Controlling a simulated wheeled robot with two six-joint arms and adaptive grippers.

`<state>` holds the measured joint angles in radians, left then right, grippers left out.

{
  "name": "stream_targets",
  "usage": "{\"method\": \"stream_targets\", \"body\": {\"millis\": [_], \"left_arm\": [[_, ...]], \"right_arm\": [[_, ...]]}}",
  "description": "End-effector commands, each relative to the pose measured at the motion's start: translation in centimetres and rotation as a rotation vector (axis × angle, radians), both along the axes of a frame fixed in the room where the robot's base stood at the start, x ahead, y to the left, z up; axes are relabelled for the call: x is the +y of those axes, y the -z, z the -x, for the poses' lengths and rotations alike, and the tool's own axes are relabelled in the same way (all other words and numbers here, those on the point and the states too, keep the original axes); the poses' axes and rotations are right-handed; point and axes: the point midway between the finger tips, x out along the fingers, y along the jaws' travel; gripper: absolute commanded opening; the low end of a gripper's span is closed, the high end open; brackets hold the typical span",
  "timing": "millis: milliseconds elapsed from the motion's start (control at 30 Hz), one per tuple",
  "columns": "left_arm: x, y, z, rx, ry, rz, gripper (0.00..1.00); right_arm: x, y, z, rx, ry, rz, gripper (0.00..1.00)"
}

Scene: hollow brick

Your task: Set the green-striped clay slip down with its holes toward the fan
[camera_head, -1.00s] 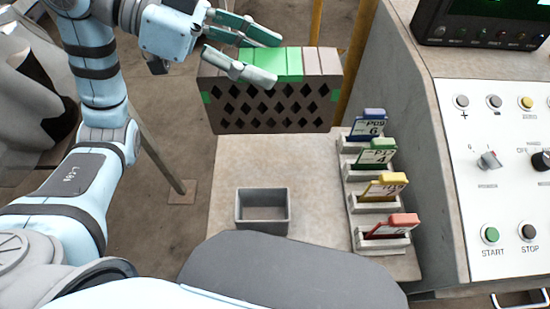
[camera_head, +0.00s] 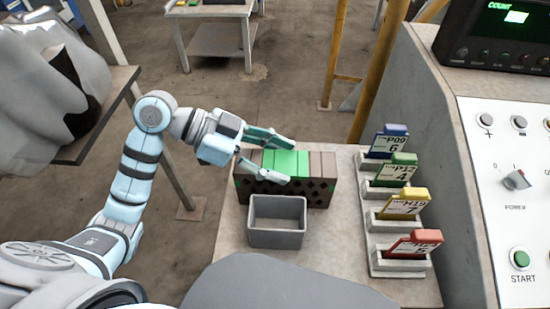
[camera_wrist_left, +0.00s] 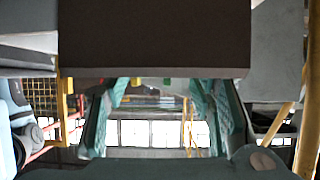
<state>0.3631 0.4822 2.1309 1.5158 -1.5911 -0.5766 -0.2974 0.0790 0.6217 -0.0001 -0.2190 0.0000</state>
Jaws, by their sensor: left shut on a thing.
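The green-striped clay slip (camera_head: 323,178) is a brown block with a bright green band across its top and dark diamond holes in the side facing me. It is at the back of the pale bench, behind the grey bin, which hides part of its lower front. I cannot tell whether its base touches the bench. My left gripper (camera_head: 287,162) is shut on it from the left, one finger at the far side, one at the near side. In the left wrist view the block (camera_wrist_left: 155,35) fills the upper middle above the teal fingers. My right gripper and a fan are not seen.
The grey open bin (camera_head: 277,235) stands close in front of the block. Several coloured tags in holders (camera_head: 398,205) line the bench's right side, beside a control panel (camera_head: 515,180). A yellow post (camera_head: 377,75) rises behind the bench. Some bench surface is bare right of the bin.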

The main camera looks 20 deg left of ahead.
Motion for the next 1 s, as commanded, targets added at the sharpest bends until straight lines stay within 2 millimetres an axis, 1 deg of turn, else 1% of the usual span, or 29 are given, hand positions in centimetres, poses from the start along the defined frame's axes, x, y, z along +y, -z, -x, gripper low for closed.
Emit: {"method": "stream_targets", "body": {"millis": [100, 233, 267, 300, 367, 700, 767, 867, 1000], "left_arm": [[-0.1, -0.2, 0.0, -0.002, 0.001, 0.003, 0.16], [0.0, 0.0, 0.0, -0.003, 0.000, 0.002, 0.16], [0.0, 0.1, 0.0, 0.000, 0.000, 0.000, 0.53], [0.0, 0.0, 0.0, 0.000, 0.000, 0.000, 0.59], [0.0, 0.0, 0.0, 0.000, 0.000, 0.000, 0.69], [0.0, -0.2, 0.0, 0.000, 0.000, 0.000, 0.70], [0.3, -0.3, 0.0, 0.000, 0.000, -0.001, 0.70], [1.5, -0.8, 0.2, -0.001, -0.002, -0.005, 0.70], [4.1, -2.0, 0.8, 0.002, -0.003, -0.010, 0.70]], "right_arm": [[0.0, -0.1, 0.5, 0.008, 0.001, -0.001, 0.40], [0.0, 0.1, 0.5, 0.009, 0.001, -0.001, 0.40], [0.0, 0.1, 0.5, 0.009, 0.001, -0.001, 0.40], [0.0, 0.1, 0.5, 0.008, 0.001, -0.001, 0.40], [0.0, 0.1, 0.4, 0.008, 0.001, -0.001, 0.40], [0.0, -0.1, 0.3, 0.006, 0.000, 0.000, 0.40], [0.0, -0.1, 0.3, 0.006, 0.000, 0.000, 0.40], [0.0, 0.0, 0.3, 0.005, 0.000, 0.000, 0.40], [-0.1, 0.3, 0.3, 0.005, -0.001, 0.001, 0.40]]}}
